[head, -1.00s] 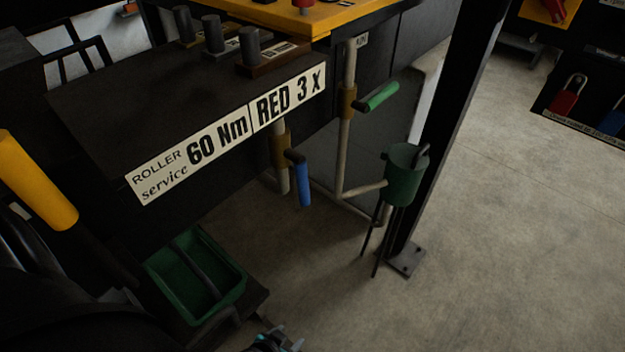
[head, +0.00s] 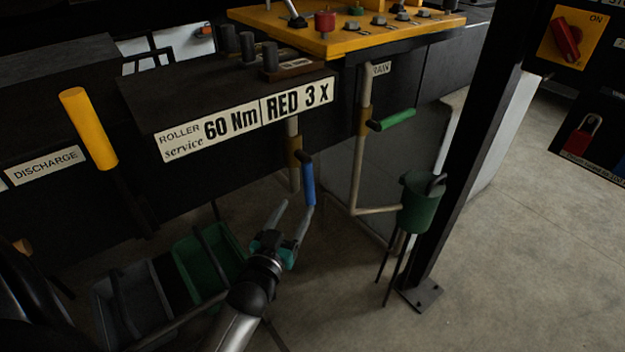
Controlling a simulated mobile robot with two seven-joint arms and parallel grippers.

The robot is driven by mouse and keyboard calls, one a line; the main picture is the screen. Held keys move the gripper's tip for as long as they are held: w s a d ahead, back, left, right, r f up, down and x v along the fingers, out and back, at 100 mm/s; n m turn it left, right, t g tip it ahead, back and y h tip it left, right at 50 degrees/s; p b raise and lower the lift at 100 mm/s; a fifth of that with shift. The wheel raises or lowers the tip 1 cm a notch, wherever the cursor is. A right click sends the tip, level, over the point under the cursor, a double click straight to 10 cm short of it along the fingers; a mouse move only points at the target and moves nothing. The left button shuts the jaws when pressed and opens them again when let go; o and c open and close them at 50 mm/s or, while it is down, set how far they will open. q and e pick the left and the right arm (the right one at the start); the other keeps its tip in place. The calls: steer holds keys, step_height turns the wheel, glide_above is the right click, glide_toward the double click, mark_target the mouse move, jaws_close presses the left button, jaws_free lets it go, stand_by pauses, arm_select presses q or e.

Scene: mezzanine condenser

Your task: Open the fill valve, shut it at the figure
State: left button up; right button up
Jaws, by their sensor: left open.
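The blue valve handle (head: 308,184) hangs down beside a pale pipe with a brass-coloured valve body (head: 294,152), below the roller service sign. I see no label for this valve. A green valve handle (head: 394,120) sticks out sideways from a second pipe to the right, under a partly hidden label ending in "RAIN" (head: 381,69). My left gripper (head: 297,206) is open, its two fingers pointing up near the lower end of the blue handle. One fingertip overlaps the handle's end in the picture; I cannot tell whether they touch. No level figure is readable.
A green funnel-like pot on thin legs (head: 420,202) stands beside a black post (head: 462,150). Green (head: 205,262) and grey (head: 130,305) bins sit at lower left. A yellow lever (head: 88,128) stands by the "DISCHARGE" label (head: 45,167). Floor at lower right is clear.

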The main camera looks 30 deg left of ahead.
mark_target(306, 179)
arm_select(q)
steer(key=w+a+b, duration=0.2)
steer(key=w, duration=1)
steer(key=shift+a, duration=0.1)
jaws_close()
stand_by(1.1)
